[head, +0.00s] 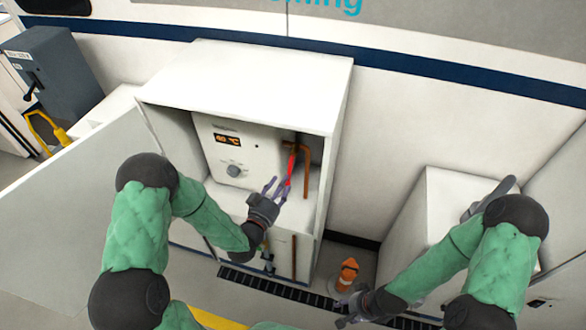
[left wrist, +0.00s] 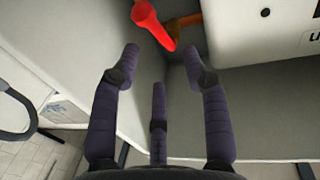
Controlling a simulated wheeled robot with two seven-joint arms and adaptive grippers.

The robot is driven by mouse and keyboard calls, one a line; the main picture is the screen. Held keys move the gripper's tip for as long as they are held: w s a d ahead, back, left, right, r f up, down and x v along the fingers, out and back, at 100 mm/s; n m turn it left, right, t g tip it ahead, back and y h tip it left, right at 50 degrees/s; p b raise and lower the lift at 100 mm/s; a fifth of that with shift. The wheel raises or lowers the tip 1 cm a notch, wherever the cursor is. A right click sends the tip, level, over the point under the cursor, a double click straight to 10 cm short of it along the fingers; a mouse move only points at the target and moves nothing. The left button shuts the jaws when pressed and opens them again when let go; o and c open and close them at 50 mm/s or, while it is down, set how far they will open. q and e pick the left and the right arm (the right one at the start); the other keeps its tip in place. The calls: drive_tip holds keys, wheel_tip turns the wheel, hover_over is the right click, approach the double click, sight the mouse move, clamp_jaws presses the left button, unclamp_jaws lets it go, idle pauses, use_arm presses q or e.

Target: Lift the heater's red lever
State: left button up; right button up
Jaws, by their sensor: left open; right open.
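The heater (head: 238,152) is a white box with an orange display and a grey knob, inside an open white cabinet (head: 255,85). Its red lever (head: 291,165) hangs down by a copper pipe (head: 306,170) at the heater's right side. My left gripper (head: 275,187) is open just below and left of the lever in the head view. In the left wrist view the red lever (left wrist: 153,22) is ahead of the open fingers (left wrist: 160,65), its lower end near the gap between them; I cannot tell if they touch. My right gripper (head: 343,312) is open, low and right, away from the cabinet.
The cabinet's open door (head: 70,215) stands at the left. An orange and white object (head: 347,273) sits on the floor right of the cabinet. A white box-shaped unit (head: 425,205) is farther right. A grey box with a black handle (head: 52,72) is at the far left.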

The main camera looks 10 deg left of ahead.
sight(290, 170)
use_arm(q)
drive_tip(key=w, duration=0.2)
drive_tip(key=w+d, duration=0.1)
drive_tip(key=w, duration=0.4)
drive_tip(key=shift+w+d, duration=0.25)
clamp_jaws()
